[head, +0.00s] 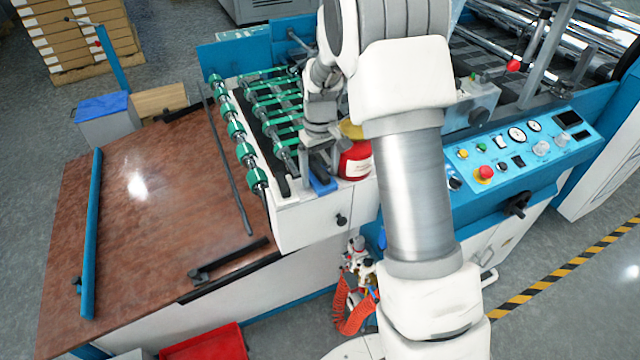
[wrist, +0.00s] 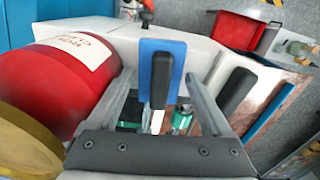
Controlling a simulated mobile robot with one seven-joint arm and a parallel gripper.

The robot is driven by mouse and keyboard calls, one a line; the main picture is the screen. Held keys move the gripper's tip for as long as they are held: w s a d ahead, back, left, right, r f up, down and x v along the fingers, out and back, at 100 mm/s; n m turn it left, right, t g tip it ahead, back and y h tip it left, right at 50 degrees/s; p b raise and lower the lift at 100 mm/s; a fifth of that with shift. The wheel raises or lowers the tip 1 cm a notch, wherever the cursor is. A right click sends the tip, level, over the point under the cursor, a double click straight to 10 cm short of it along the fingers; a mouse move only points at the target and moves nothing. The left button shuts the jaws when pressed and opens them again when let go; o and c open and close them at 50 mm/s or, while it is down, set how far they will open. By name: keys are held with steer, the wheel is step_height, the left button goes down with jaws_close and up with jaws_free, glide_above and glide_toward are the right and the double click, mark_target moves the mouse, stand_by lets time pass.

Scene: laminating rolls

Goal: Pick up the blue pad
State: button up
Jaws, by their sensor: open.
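The blue pad (head: 323,187) lies at the front edge of the machine's white top, beside the red container. It also shows in the wrist view (wrist: 147,50), upper middle. My gripper (head: 319,168) is above the pad, pointing down. In the wrist view its two grey fingers (wrist: 160,88) are apart, one toward each side of the pad. Nothing is seen held between them. Whether the fingers touch the pad cannot be told.
A red labelled container (head: 356,160) stands close at the right of my gripper, with a yellow-brown lid (wrist: 25,145). Green rollers (head: 275,105) and dark bars lie to the left. The control panel (head: 520,145) is further right. The brown table (head: 150,220) is mostly clear.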

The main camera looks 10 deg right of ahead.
mark_target(320, 169)
steer(key=shift+f, duration=0.25)
steer(key=c, duration=1.1)
steer(key=shift+c, duration=0.2)
step_height(320, 169, up, 18)
